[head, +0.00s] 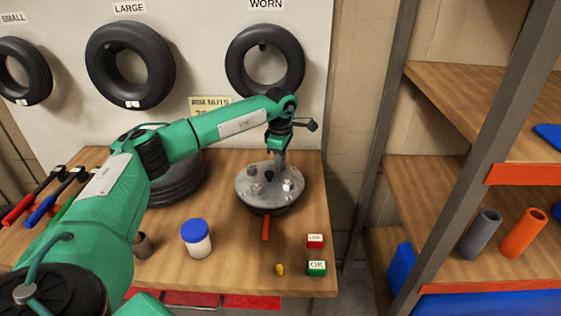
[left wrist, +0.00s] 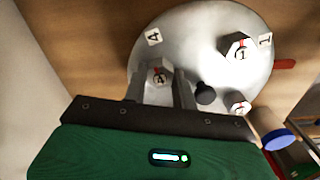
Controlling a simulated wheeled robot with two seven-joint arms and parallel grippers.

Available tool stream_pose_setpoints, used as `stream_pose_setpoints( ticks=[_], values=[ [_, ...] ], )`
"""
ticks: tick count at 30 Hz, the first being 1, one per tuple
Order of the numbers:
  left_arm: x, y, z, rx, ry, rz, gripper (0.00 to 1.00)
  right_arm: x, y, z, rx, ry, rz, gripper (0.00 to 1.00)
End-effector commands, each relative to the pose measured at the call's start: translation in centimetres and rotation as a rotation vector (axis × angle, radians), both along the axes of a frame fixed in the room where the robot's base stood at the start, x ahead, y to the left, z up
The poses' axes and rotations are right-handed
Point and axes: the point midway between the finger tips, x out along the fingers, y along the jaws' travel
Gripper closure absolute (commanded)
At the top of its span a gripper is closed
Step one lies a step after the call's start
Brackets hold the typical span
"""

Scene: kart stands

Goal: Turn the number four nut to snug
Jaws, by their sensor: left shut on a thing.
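A round grey metal plate (head: 262,199) with hex nuts lies on the wooden bench. In the left wrist view the plate (left wrist: 195,22) carries a tag marked 4 (left wrist: 153,37) beside the number four nut (left wrist: 160,75). My left gripper (head: 280,168) reaches down to the far side of the plate. In the left wrist view its fingers (left wrist: 160,92) are shut on the number four nut, one on each side. Two other nuts, one marked 1 (left wrist: 238,47) and a smaller-looking one (left wrist: 237,102), stand to the right. My right gripper is not in view.
A red handle (head: 266,228) sticks out at the front. A red block (head: 315,241), a green OK block (head: 317,268) and a blue-lidded jar (head: 196,238) are nearby. Shelves (head: 440,170) stand right.

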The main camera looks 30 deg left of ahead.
Motion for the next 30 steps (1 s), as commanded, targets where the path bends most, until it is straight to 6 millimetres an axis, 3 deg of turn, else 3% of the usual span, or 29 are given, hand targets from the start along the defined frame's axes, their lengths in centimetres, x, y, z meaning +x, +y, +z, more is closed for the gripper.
stream_pose_setpoints(
  ticks=[13, 14, 16, 25, 30],
  values=[
    [0.1, 0.0, 0.2, 0.000, -0.004, -0.009, 0.96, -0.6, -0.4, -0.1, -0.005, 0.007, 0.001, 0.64],
    [0.1, 0.0, 0.2, 0.000, -0.004, -0.009, 0.67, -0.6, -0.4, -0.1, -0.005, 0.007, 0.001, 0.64],
    [0.1, 0.0, 0.2, 0.000, -0.004, -0.009, 0.53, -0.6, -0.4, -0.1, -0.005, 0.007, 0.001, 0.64],
    [0.0, 0.0, 0.1, 0.000, -0.002, -0.009, 0.51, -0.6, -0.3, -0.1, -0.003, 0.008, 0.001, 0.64],
    [0.1, 0.0, 1.5, 0.000, -0.004, -0.009, 0.51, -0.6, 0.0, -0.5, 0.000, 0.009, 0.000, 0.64]
  ],
)
